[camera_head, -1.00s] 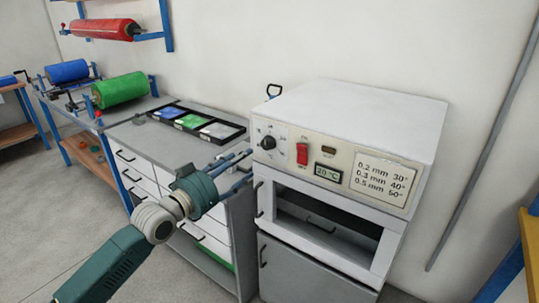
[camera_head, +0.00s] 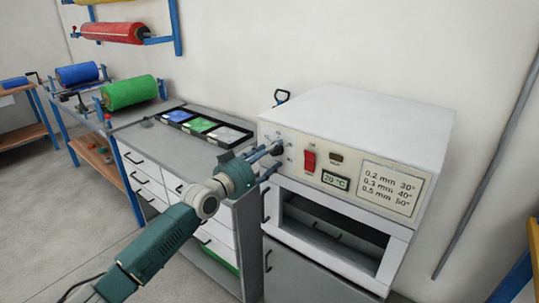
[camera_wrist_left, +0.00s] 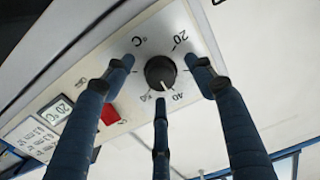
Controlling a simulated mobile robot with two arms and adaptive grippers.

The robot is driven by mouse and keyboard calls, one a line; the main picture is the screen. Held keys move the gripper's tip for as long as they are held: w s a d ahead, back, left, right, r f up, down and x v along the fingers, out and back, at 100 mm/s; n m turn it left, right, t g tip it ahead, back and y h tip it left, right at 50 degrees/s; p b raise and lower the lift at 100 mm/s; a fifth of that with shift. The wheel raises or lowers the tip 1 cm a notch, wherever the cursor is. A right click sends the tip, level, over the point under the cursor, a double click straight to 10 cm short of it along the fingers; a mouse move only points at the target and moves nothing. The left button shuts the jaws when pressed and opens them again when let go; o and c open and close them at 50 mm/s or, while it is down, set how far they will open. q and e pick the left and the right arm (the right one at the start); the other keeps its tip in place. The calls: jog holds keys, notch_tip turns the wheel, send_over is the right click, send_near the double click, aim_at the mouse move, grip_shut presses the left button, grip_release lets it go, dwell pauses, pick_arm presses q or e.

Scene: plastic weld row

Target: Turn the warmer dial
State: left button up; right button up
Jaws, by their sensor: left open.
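The warmer (camera_head: 355,120) is a white box with a cream front panel. Its black round dial (camera_wrist_left: 160,72) sits among the fingers in the left wrist view, with marks for 20, 40 and °C around it. In the head view the fingers largely cover the dial. My left gripper (camera_head: 272,157) is open in front of the panel's left end, its blue fingers spread around the dial. In the left wrist view, two fingers reach past the dial on either side and one lies below it. I cannot tell whether any finger touches it. My right gripper is not in view.
A red switch (camera_head: 309,160) and a display (camera_head: 335,180) reading 20 °C are right of the dial. A settings label (camera_head: 391,188) is further right. The warmer's open slot (camera_head: 335,232) lies below. A grey bench (camera_head: 170,145) with sample trays stands left.

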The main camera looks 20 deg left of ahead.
pick_arm(q)
jog(key=c, duration=1.1)
jog(key=shift+f+n, duration=0.1)
jog(key=shift+n, duration=0.4)
jog(key=o, duration=1.1)
jog(key=v, duration=1.2)
